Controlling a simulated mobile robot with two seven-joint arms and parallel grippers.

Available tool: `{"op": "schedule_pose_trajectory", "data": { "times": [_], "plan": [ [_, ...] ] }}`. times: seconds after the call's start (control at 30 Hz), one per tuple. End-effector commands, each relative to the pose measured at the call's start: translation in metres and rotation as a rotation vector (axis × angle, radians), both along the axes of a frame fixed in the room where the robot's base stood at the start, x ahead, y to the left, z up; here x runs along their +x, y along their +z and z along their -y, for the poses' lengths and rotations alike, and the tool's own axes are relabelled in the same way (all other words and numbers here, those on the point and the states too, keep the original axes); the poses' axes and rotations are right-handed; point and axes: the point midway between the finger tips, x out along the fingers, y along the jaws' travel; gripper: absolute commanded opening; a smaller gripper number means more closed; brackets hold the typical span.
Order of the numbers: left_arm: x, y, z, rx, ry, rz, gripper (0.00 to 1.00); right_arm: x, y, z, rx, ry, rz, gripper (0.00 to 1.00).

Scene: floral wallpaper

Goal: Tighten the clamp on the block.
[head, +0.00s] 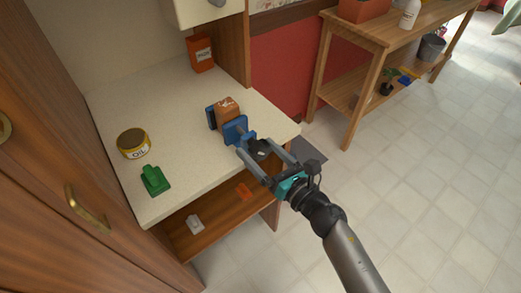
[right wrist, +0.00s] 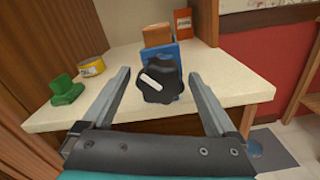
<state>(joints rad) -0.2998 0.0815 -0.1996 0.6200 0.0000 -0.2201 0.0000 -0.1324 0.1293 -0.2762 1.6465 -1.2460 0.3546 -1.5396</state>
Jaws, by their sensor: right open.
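The blue clamp (head: 236,130) stands on the cream countertop (head: 170,110) near its right corner, with a brown block (head: 226,108) between its blue jaws. Its black knob (head: 259,149) with a white mark faces my right gripper (head: 262,160). In the right wrist view, the knob (right wrist: 157,80) lies between the two open fingers, with clear space on both sides. The clamp (right wrist: 163,56) and block (right wrist: 156,36) show behind it there. Whether the block touches both jaws I cannot tell. My left gripper is in neither view.
A yellow oil tin (head: 133,143) and a green object (head: 155,181) are on the left of the counter. An orange-red packet (head: 201,54) stands at the back. A shelf below holds small items. A wooden shelf unit (head: 357,55) stands right.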

Motion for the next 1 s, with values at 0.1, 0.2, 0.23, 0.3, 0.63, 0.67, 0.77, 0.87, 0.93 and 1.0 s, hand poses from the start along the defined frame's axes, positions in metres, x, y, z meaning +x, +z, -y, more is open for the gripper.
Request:
{"op": "schedule_pose_trajectory", "data": {
  "times": [0.1,0.2,0.23,0.3,0.63,0.67,0.77,0.87,0.93,1.0],
  "plan": [
    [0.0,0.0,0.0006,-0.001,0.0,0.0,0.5,-0.0001,0.0001,0.0001,0.0,0.0,0.0,0.85],
    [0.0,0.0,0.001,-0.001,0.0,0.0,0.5,-0.0001,0.0001,0.0001,0.0,0.0,0.0,0.74],
    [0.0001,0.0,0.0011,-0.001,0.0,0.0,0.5,-0.0001,0.0001,0.0001,0.0,0.0,0.0,0.7],
    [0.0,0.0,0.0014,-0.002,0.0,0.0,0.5,-0.0002,0.0002,0.0002,0.0,0.0,0.0,0.63],
    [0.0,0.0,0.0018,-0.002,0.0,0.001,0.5,-0.0003,0.0001,0.0003,0.0,0.0,0.0,0.26],
    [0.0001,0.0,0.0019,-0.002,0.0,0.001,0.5,-0.0003,0.0001,0.0003,0.0,0.0,0.0,0.22],
    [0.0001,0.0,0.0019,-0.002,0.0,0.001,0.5,-0.0003,0.0001,0.0003,0.0,0.0,0.0,0.11],
    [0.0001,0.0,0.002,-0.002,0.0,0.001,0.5,-0.0004,0.0001,0.0003,0.0,0.0,0.0,0.07],
    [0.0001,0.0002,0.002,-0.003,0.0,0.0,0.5,-0.0004,0.0002,0.0003,0.003,0.0,-0.002,0.07],
    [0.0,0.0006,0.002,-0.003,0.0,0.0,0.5,-0.0004,0.0002,0.0003,0.011,0.0,-0.008,0.07]
  ]
}}
